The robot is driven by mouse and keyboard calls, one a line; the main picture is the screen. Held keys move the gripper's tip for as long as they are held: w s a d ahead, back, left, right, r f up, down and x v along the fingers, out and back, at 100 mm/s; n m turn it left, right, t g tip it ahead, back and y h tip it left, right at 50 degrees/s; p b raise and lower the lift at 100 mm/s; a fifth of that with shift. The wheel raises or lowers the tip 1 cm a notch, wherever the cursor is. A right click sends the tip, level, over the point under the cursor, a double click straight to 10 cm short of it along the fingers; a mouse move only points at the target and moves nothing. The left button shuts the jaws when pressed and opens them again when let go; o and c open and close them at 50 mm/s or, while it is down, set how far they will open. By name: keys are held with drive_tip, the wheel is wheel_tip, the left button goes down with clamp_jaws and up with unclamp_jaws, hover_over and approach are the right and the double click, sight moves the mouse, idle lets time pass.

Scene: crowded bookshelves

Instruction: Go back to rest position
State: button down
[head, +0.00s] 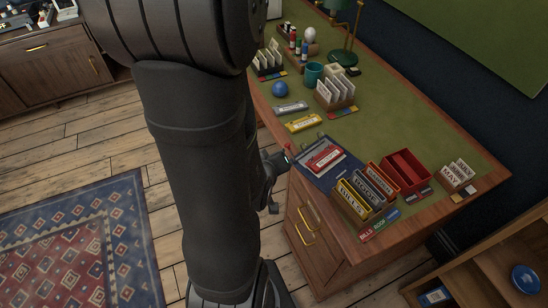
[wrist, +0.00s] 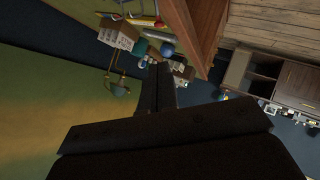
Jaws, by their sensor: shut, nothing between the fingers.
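My arm (head: 200,170) stands large and dark in the head view and covers much of the left and middle. A small part of its far end (head: 274,168) shows beside the desk's near edge; the fingers cannot be made out clearly there. In the wrist view my gripper (wrist: 160,72) points up the picture with its dark fingers together and nothing held between them. The desk (head: 385,115) has a green top with a wooden edge. On a dark blue mat (head: 331,177) at its near side lies a red labelled case (head: 323,159), apart from the fingers.
Yellow, grey and red labelled holders (head: 352,201) stand beside an open red box (head: 405,169) near the desk's front. A yellow case (head: 303,123), blue ball (head: 280,89), teal cup (head: 314,73) and green lamp (head: 343,56) stand farther back. A wooden shelf (head: 480,285) is lower right.

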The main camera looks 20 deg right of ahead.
drive_tip(key=shift+f, duration=0.1)
idle(0.3)
drive_tip(key=s+x, duration=0.1)
drive_tip(key=x, duration=0.8)
drive_tip(key=shift+w+d+f, duration=0.2)
drive_tip(key=shift+d+f, duration=0.2)
drive_tip(key=shift+f, duration=0.2)
drive_tip(key=shift+r, duration=0.1)
